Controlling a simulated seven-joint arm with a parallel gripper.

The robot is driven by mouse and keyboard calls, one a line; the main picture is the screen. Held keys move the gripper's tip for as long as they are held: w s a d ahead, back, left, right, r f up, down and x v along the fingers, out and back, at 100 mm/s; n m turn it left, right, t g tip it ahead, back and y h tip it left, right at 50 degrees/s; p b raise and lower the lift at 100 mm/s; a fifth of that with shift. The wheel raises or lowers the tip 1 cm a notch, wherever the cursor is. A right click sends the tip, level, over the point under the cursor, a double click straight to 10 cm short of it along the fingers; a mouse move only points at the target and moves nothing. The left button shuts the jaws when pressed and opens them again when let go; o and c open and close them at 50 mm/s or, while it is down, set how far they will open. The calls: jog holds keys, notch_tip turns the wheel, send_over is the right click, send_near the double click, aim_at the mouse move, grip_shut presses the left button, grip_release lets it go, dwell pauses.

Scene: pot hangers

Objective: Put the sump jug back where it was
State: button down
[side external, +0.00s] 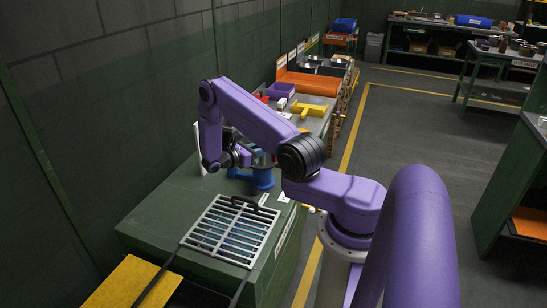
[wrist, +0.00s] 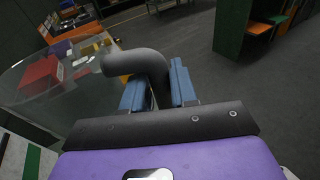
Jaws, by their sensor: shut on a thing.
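My gripper (wrist: 159,88) has its blue fingers shut on the dark grey curved handle (wrist: 140,62) of the sump jug in the wrist view. The jug's clear, see-through body (wrist: 88,92) spreads to the left of the fingers, with shelf items showing through it. In the side external view my arm bends down over the far end of the green bench (side external: 165,205). The jug is mostly hidden there behind my arm, and whether it touches anything beneath cannot be told. A blue piece (side external: 253,179) shows on the bench below my wrist.
A metal grate (side external: 230,232) with a black handle (side external: 243,203) lies on the near part of the bench. A thin white panel (side external: 198,150) stands near the wall. Yellow and purple items (side external: 281,90) sit on the benches beyond. The floor aisle is clear.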

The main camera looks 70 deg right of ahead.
jog(key=w+n+t, duration=0.1)
jog(key=w+d+f+n+t+h, duration=0.1)
jog(key=w+t, duration=0.1)
jog(key=w+n+t, duration=0.1)
jog(key=w, duration=0.1)
jog(key=shift+w+d+f+t+h, duration=0.2)
jog(key=shift+w+f+t+h, duration=0.05)
jog(key=shift+f+t+h, duration=0.05)
jog(key=w+a+f+n+t+y, duration=0.2)
jog(key=w+a+f+n+t, duration=0.2)
jog(key=w+n+t, duration=0.35)
jog(key=w+a+f+n+t+y, duration=0.2)
jog(key=w+a+f+n+t, duration=0.2)
jog(key=w+t, duration=0.5)
notch_tip(320, 180, down, 6)
jog(key=g, duration=0.1)
jog(key=shift+w+d, duration=0.25)
jog(key=shift+w, duration=0.1)
jog(key=shift+f, duration=0.65)
jog(key=c, duration=0.8)
grip_release()
